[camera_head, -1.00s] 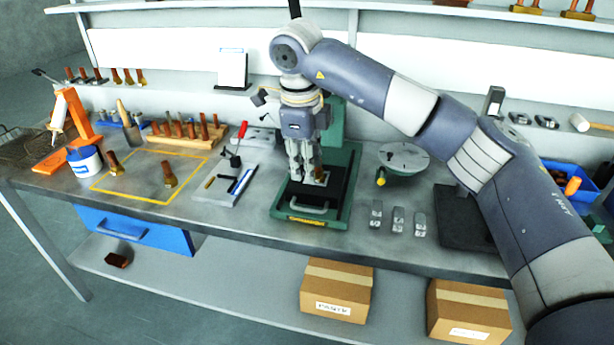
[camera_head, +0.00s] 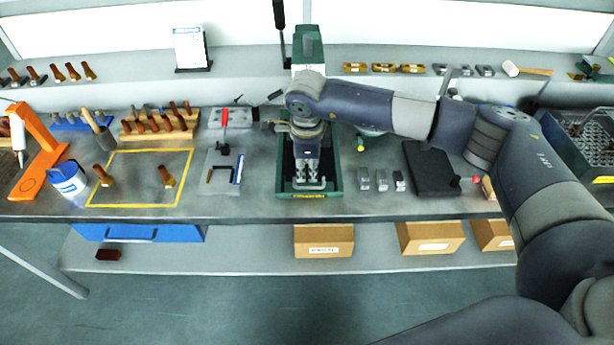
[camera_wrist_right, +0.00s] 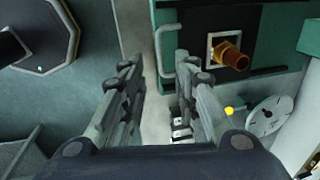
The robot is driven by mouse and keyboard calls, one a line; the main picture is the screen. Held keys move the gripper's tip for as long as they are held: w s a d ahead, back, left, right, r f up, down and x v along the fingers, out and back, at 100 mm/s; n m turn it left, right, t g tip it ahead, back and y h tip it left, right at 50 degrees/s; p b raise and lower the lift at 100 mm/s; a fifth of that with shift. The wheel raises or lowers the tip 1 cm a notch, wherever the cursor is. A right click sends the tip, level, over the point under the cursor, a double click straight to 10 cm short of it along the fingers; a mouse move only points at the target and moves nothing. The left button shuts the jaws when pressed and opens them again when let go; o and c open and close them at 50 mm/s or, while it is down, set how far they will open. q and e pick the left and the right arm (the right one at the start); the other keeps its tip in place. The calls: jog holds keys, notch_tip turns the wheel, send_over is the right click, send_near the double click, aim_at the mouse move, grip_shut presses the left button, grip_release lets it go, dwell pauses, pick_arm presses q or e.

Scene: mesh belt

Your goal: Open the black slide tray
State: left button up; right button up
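The black slide tray (camera_head: 288,166) lies in the green press base (camera_head: 336,188) on the bench. My right gripper (camera_head: 308,186) is over its front end and hides the handle in the head view. In the right wrist view, the tray's grey U-shaped handle (camera_wrist_right: 160,56) lies between my open right fingertips (camera_wrist_right: 158,64). I cannot tell if a finger touches it. A copper-coloured fitting sits in a square metal holder (camera_wrist_right: 212,50) on the tray. My left gripper is out of view.
Several small metal blocks (camera_head: 381,180) and a black plate (camera_head: 431,168) are right of the press. A clamp fixture (camera_head: 221,172) stands left of it. A yellow-outlined area (camera_head: 138,205) holds brass fittings. A blue drawer (camera_head: 120,233) hangs under the bench.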

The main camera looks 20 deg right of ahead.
aim_at(307, 187)
jog(key=f, duration=0.2)
jog(key=w+f+p, duration=0.1)
jog(key=f, duration=0.1)
jog(key=f+p, duration=0.1)
jog(key=f, duration=0.2)
jog(key=shift+w+d, duration=0.15)
jog(key=shift+w+d+f+p, duration=0.1)
jog(key=shift+f+p, duration=0.2)
jog(key=shift+f, duration=0.3)
grip_shut()
